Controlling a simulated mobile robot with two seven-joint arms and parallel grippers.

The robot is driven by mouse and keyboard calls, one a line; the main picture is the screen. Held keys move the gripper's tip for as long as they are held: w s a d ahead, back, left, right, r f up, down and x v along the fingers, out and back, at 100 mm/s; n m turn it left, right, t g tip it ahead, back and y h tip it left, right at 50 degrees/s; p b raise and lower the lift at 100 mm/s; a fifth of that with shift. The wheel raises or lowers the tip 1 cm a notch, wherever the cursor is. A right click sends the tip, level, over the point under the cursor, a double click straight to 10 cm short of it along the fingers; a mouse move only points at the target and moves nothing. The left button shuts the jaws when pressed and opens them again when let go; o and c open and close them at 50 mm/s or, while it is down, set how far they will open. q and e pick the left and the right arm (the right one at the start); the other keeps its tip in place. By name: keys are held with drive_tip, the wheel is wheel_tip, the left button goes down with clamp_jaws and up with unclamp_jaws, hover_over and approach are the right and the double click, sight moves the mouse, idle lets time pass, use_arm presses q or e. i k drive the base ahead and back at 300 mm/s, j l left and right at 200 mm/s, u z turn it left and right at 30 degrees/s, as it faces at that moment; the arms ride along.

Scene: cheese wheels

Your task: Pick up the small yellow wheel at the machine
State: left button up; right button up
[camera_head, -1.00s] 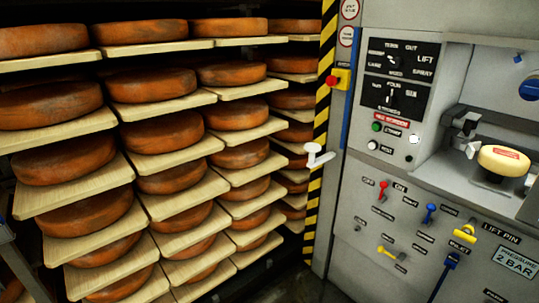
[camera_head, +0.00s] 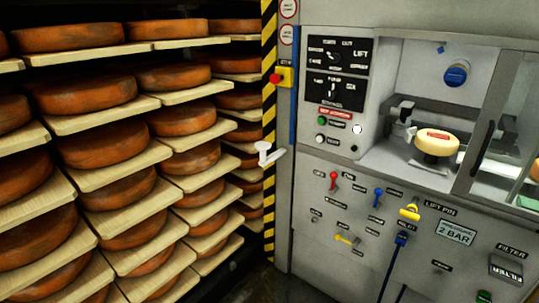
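The small yellow wheel (camera_head: 437,142) with a red label on top sits in the open bay of the grey machine (camera_head: 335,245). It rests on a dark round support above the bay floor. A grey clamp-like part (camera_head: 400,122) stands just left of it, and a white piece is close to its left side. Neither of my grippers shows in the head view.
Wooden shelves (camera_head: 118,198) full of large orange-brown wheels (camera_head: 110,153) fill the left side. A yellow-black striped post (camera_head: 268,130) and a white handle (camera_head: 268,153) stand between shelves and machine. A sliding window frame (camera_head: 490,130) borders the bay on the right.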

sight(436, 143)
drive_tip(key=i+z, duration=0.15)
drive_tip(key=z, duration=1.05)
drive_tip(key=i+j+z, duration=0.2)
drive_tip(key=z, duration=0.2)
drive_tip(key=i+j+z, duration=0.15)
drive_tip(key=j+z, duration=0.25)
drive_tip(key=i+j+z, duration=0.2)
drive_tip(key=j, duration=0.3)
drive_tip(key=j+z, duration=0.15)
drive_tip(key=j, duration=0.3)
drive_tip(key=i+j, duration=0.1)
drive_tip(key=j, duration=0.45)
drive_tip(key=i+j+z, duration=0.1)
drive_tip(key=j, duration=1.05)
drive_tip(key=i+z, duration=0.05)
